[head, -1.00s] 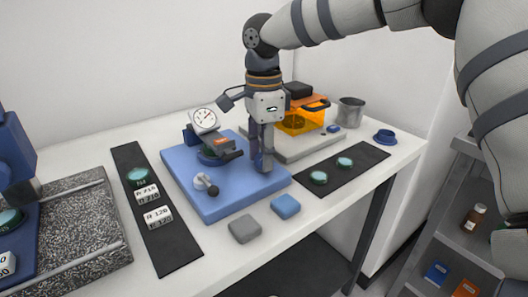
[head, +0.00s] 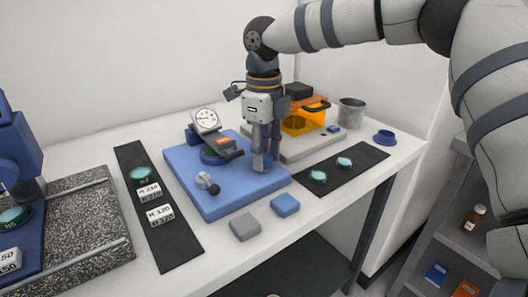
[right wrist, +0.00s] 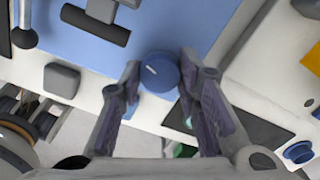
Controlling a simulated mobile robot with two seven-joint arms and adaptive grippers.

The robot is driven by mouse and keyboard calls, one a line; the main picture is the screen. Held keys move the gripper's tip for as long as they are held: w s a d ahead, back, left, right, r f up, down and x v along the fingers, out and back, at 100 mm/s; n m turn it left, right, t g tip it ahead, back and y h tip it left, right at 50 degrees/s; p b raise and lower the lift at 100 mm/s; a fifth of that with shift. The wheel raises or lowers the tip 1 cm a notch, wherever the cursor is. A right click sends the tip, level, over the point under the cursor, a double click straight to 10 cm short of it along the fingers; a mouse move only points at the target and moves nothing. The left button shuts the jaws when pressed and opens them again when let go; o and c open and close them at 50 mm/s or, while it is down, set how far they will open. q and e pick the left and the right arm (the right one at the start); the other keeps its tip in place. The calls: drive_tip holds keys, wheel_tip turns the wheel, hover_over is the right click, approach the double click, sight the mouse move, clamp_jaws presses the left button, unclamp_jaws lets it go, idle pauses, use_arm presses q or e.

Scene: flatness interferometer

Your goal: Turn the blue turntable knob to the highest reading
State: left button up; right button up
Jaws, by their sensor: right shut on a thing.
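The blue turntable knob (right wrist: 159,72) is round with a white mark, which points to the upper left in the right wrist view. My right gripper (right wrist: 160,78) points down with its fingers on both sides of the knob, shut on it. In the head view my right gripper (head: 265,165) stands at the right part of the blue base plate (head: 230,192), and its fingers hide most of the knob. A round white dial gauge (head: 206,119) is tilted up behind the dark blue turntable (head: 210,158); its needle is too small to read exactly.
A black-knobbed lever (head: 208,184) stands on the plate. A grey block (head: 244,227) and blue block (head: 285,204) lie in front. Dark mats (head: 165,240) with teal discs lie on both sides. An orange case (head: 300,117) and metal cup (head: 351,112) stand behind right.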

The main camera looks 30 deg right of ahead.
drive_tip(key=shift+m, duration=1)
drive_tip(key=o, duration=1.1)
drive_tip(key=shift+o, duration=0.2)
wheel_tip(320, 180, up, 12)
